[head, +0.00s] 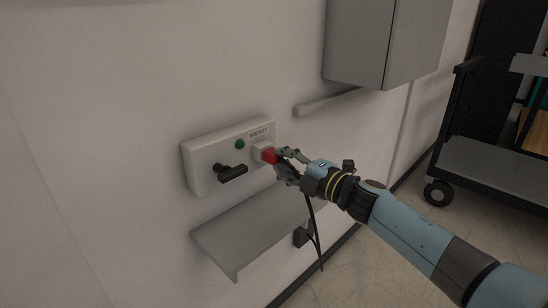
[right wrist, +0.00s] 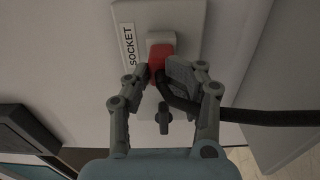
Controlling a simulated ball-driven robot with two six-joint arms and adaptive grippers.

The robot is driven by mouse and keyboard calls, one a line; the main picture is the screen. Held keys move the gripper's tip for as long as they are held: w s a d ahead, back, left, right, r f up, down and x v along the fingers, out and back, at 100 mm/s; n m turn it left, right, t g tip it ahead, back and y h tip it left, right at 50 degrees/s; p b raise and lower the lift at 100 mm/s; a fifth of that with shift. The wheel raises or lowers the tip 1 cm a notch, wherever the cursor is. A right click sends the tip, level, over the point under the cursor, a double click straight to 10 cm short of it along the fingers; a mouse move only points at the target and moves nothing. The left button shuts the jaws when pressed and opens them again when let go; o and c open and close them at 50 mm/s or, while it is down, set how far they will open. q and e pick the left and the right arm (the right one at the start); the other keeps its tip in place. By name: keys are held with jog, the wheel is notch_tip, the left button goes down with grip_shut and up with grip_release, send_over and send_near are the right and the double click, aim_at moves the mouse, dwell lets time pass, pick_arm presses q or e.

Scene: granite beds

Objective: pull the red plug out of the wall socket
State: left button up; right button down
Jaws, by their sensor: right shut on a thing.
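The red plug (head: 269,155) is at the right end of a white wall panel (head: 205,163), under a label that reads SOCKET. In the right wrist view the red plug (right wrist: 160,55) sits against the pale socket block (right wrist: 160,38), and I see no clear gap between them. A black cable runs from the plug. My right gripper (head: 281,160) is shut on the red plug; in the right wrist view its fingers (right wrist: 160,82) are on either side of it and cover part of it. My left gripper is not in view.
The panel also carries a green light (head: 239,144) and a black handle (head: 232,173). A grey shelf (head: 245,228) juts out below the panel. A grey cabinet (head: 380,40) hangs above right, with a pale ledge beside it. A dark wheeled cart (head: 490,165) stands at the right.

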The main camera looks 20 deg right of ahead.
jog(key=shift+s, duration=0.15)
jog(key=shift+v, duration=0.8)
jog(key=shift+p+v, duration=0.4)
jog(key=shift+v, duration=1.3)
jog(key=shift+d, duration=0.1)
jog(key=s+d+r+p, duration=0.2)
jog(key=s+r, duration=0.1)
jog(key=s, duration=0.2)
jog(key=shift+s, duration=0.3)
